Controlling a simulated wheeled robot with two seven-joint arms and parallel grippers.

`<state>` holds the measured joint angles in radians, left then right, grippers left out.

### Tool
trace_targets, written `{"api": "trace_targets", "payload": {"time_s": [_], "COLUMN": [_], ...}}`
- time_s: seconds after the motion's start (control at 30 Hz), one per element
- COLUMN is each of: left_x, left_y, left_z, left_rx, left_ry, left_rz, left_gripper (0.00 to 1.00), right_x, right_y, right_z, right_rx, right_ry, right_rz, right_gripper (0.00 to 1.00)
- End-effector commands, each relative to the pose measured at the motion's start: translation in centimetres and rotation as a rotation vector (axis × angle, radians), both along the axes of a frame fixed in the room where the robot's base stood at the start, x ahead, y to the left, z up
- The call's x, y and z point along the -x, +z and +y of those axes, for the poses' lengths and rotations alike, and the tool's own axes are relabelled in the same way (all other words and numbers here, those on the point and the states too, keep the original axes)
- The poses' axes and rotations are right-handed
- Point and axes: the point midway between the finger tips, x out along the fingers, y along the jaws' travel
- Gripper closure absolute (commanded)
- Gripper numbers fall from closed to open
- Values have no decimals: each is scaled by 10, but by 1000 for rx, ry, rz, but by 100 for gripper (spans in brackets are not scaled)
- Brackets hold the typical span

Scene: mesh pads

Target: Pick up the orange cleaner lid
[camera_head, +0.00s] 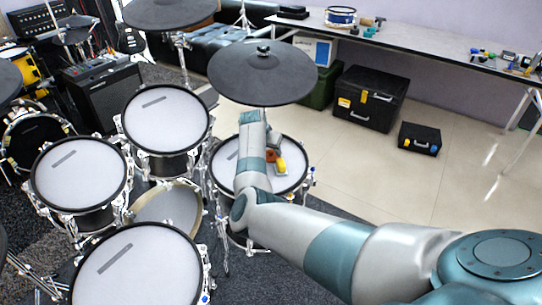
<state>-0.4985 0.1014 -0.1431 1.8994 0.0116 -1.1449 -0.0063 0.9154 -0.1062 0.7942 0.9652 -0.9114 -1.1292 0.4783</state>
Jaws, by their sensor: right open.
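A small orange and yellow object (281,162), likely the orange cleaner with its lid, rests on the white head of the rightmost drum (230,180). It is too small to tell lid from body. My right arm reaches in from the lower right, bends at the elbow and extends over this drum. My right gripper (273,143) is small and dark, partly hidden by my forearm, close to the orange and yellow object. It is open; I cannot tell whether it touches the object. My left gripper is not in view.
Other drums (165,118) stand to the left, and a dark cymbal (262,74) hangs just beyond the drum, near my wrist. Black cases (368,98) stand on the floor behind. A long table (430,42) with small items runs along the wall.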

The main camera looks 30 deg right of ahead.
Motion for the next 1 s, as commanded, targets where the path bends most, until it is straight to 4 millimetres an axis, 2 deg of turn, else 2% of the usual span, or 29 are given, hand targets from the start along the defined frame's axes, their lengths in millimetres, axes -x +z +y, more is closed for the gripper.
{"api": "trace_targets", "payload": {"time_s": [0.43,0.6,1.0], "left_x": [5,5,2], "left_y": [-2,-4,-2], "left_z": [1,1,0], "left_rx": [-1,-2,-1], "left_ry": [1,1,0], "left_rz": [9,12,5], "left_gripper": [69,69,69], "right_x": [0,0,0], "right_y": [0,0,0], "right_z": [0,0,0], "right_rx": [0,0,0], "right_ry": [0,0,0], "right_rz": [0,0,0], "right_gripper": [58,99,100]}}
